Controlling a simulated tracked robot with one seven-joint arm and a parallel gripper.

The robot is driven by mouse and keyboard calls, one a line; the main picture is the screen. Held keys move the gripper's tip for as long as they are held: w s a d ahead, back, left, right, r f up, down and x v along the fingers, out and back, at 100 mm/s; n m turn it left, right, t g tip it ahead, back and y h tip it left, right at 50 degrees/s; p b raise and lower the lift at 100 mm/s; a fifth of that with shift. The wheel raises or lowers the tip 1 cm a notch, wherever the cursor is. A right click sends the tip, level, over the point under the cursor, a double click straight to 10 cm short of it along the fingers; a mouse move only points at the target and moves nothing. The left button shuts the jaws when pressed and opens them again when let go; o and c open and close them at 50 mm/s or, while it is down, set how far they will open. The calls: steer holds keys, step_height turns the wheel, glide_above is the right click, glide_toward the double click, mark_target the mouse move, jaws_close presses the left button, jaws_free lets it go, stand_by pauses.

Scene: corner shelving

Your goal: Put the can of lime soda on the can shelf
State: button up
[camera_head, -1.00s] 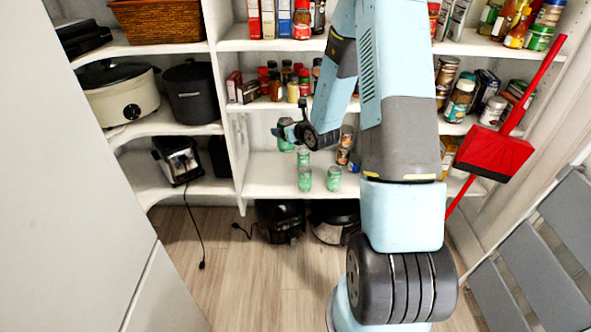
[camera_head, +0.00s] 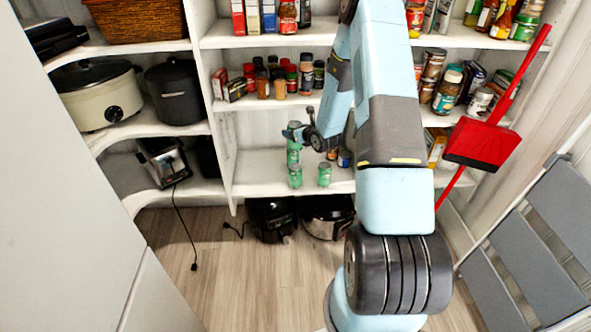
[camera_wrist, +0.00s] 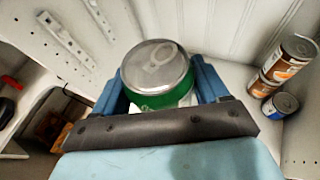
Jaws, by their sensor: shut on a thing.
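The can of lime soda (camera_wrist: 157,75) is green with a silver top and sits between the blue fingers of my gripper (camera_wrist: 158,90) in the wrist view. In the head view my gripper (camera_head: 293,132) is over the lower white shelf (camera_head: 260,172), shut on that can. Several similar green cans stand upright on this shelf, one at the front left (camera_head: 295,176), one at the front right (camera_head: 324,174) and one behind (camera_head: 293,157). The held can appears directly above or behind the rear can; I cannot tell whether they touch or whether its base meets the shelf.
Brown-labelled cans (camera_wrist: 283,62) and a small blue can (camera_wrist: 283,103) stand to the right. Spice jars (camera_head: 290,78) fill the shelf above. A shelf divider (camera_head: 224,120) stands left. The shelf's left part is bare. A red dustpan (camera_head: 482,145) and grey step ladder (camera_head: 540,220) are right.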

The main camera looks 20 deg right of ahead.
steer(key=w+d+f+h, duration=0.1)
steer(key=w+d+f, duration=0.1)
steer(key=d+f, duration=0.8)
steer(key=w+d+f, duration=0.8)
steer(key=w+f, duration=0.3)
steer(key=f, duration=0.2)
steer(key=shift+w+d+m, duration=0.25)
steer(key=shift+w+m, duration=0.05)
steer(key=shift+m, duration=0.1)
steer(key=shift+s+f, duration=0.1)
steer(key=shift+f, duration=0.4)
